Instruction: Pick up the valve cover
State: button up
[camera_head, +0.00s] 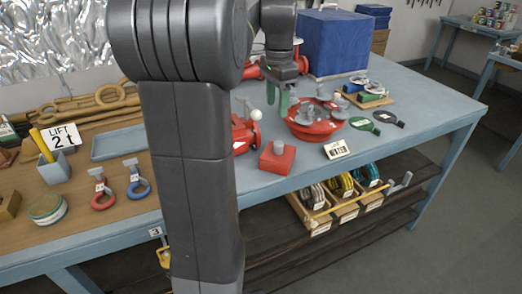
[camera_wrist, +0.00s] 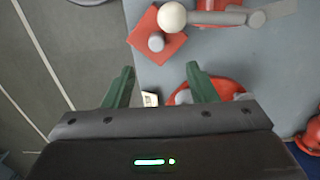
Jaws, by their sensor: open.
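My gripper (camera_head: 284,102) is open and empty above the blue table, its green fingers pointing down. Its fingers also show in the wrist view (camera_wrist: 160,71). A red square block with a grey knob (camera_head: 277,158) sits near the table's front edge; it looks like the valve cover, but I cannot be sure. In the wrist view this block (camera_wrist: 172,50) lies beyond the fingertips, turned at an angle and apart from them. A red round dish (camera_head: 316,128) with grey parts in it stands right of the block. In the wrist view the dish (camera_wrist: 228,88) is partly hidden behind my gripper.
A red valve body (camera_head: 241,136) with a white-ball lever (camera_head: 255,114) stands just behind the block. A small "WATER" sign (camera_head: 336,149) stands to its right. A blue box (camera_head: 346,42) is behind. Bins (camera_head: 348,212) sit on the shelf below. My arm hides part of the table.

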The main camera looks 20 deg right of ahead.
aim_at(279, 142)
notch_tip(279, 142, down, 8)
jog(key=shift+s+f, duration=0.1)
jog(key=shift+f, duration=0.1)
jog(key=f, duration=0.4)
jog(key=shift+s+d+f, duration=0.1)
jog(key=shift+s+d, duration=0.15)
jog(key=shift+d, duration=0.15)
jog(key=shift+f, duration=0.5)
grip_shut()
jog(key=shift+r, duration=0.1)
